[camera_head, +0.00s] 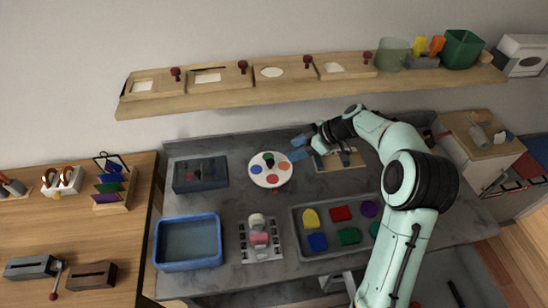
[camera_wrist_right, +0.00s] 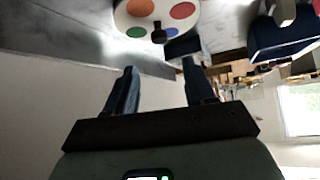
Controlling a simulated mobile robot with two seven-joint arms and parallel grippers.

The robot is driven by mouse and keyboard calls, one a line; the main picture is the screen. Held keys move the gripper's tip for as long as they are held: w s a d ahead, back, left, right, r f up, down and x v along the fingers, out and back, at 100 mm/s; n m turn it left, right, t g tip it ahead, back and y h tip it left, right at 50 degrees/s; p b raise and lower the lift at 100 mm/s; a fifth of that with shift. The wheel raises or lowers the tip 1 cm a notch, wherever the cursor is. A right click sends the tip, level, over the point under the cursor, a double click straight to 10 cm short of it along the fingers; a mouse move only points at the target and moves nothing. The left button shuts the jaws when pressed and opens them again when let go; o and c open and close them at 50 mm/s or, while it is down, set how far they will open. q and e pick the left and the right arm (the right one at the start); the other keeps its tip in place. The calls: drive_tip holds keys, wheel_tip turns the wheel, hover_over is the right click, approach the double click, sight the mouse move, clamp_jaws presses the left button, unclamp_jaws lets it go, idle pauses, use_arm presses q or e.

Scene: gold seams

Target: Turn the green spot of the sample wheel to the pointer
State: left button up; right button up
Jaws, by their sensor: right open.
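The sample wheel (camera_head: 270,177) is a white disc lying on the grey worktop, with a dark knob at its middle. Its green spot (camera_head: 267,157) is at the back, orange at the right, red at the front and blue at the left. The wheel also shows upside down at the top of the right wrist view (camera_wrist_right: 160,16), where the green spot (camera_wrist_right: 138,33) is visible. A small red mark at the wheel's front edge may be the pointer; I cannot tell. My right gripper (camera_head: 298,148) is open and empty, just behind and right of the wheel. My left gripper is out of view.
A dark blue bin (camera_head: 201,174) stands left of the wheel, a blue tub (camera_head: 188,242) front left. A grey tray (camera_head: 298,235) of coloured shapes lies front right. A wooden board (camera_head: 338,159) is beneath my right arm. A shelf (camera_head: 230,98) runs along the wall.

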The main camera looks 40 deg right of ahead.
sight(271, 161)
drive_tip(key=p+x, duration=0.1)
drive_tip(key=x, duration=0.9)
drive_tip(key=shift+w+a+f, duration=0.15)
drive_tip(key=shift+w+f, duration=0.1)
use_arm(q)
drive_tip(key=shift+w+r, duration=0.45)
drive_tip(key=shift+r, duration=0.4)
use_arm(e)
clamp_jaws()
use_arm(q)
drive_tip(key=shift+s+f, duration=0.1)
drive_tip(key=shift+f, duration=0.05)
